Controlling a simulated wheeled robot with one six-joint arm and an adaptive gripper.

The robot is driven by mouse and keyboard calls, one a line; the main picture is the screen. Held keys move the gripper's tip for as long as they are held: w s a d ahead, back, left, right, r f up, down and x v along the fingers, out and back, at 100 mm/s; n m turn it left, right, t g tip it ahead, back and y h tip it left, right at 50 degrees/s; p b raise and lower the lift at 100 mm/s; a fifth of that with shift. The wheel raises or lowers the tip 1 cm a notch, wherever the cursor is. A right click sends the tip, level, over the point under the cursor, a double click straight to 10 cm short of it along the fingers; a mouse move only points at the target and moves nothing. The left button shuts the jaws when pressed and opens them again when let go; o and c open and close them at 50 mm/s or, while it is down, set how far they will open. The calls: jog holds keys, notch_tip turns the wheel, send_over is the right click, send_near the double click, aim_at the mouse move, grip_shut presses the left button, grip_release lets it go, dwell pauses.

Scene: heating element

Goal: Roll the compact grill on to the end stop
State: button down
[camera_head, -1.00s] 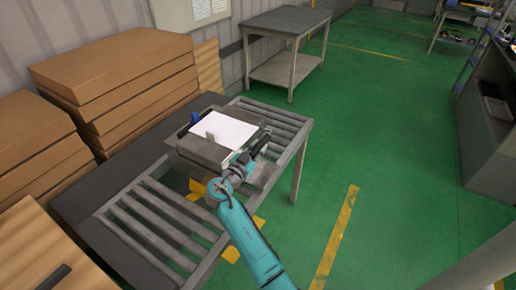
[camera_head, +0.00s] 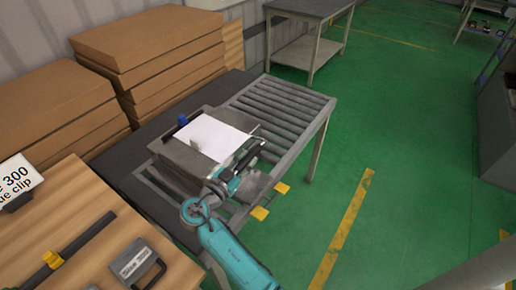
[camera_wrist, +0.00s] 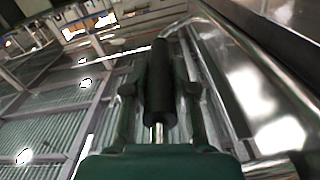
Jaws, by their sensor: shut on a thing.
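The compact grill (camera_head: 180,154) is a grey metal box with a white sheet (camera_head: 214,136) and a blue knob (camera_head: 183,120) on top. It sits on the roller conveyor (camera_head: 292,97). My gripper (camera_head: 238,168) is at the grill's front right side, shut on its dark handle. In the wrist view the black handle (camera_wrist: 158,85) lies between the two fingers of my gripper (camera_wrist: 160,75). My arm and the grill hide part of the near rollers. I cannot make out an end stop clearly.
Cardboard stacks (camera_head: 150,50) stand behind the conveyor. A wooden bench (camera_head: 75,225) with a sign (camera_head: 15,183) and tools is at lower left. The far rollers are bare. Green floor (camera_head: 400,150) is open to the right. A grey table (camera_head: 310,30) stands at the back.

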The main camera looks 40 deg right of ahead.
jog(key=shift+v, duration=2.95)
jog(key=c, duration=0.9)
grip_release()
jog(key=shift+c, duration=0.2)
jog(key=v, duration=1.1)
jog(key=shift+a, duration=0.4)
jog(key=shift+s, duration=0.1)
